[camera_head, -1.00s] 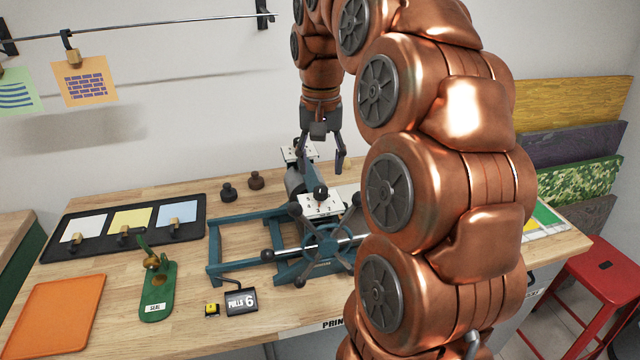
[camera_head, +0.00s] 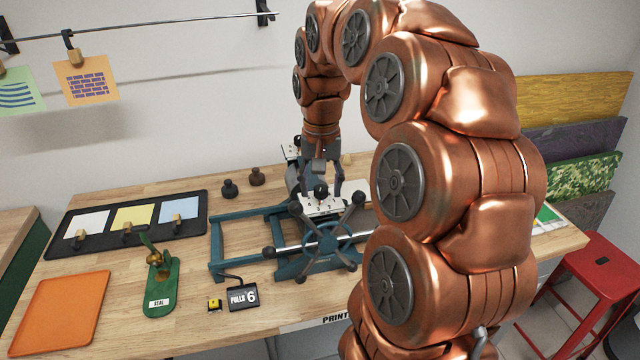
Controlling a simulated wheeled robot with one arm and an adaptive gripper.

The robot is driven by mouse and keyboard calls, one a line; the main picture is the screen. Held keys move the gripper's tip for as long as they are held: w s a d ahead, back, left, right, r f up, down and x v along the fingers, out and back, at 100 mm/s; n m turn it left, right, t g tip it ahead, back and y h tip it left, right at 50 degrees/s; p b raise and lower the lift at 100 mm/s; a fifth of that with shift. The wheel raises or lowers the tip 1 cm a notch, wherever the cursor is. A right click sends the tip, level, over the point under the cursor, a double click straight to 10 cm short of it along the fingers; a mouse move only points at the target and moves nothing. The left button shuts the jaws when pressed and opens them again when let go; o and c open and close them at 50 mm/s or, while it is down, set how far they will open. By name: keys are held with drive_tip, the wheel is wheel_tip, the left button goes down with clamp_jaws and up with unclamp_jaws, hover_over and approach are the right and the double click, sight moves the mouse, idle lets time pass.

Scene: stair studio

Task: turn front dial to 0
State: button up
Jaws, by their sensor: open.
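The front dial (camera_head: 321,191) is a small black knob on a white marked plate (camera_head: 322,206), on top of the teal press (camera_head: 318,246). The number it points to is too small to read. My gripper (camera_head: 321,193) points down at the front dial with its fingers open, one on each side of the knob. I cannot tell whether they touch it. A second white plate (camera_head: 291,152) at the back of the press is mostly hidden behind my gripper; its dial is not clearly seen.
The press's spoked wheel (camera_head: 327,240) stands just in front of the dial. A "PULLS 6" counter (camera_head: 243,297), a green seal stand (camera_head: 160,285), an orange tray (camera_head: 62,312) and a black tray (camera_head: 55,245) with paper pads are to the left. Two dark knobs (camera_head: 243,182) stand behind.

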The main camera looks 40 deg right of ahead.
clamp_jaws()
idle(0.3)
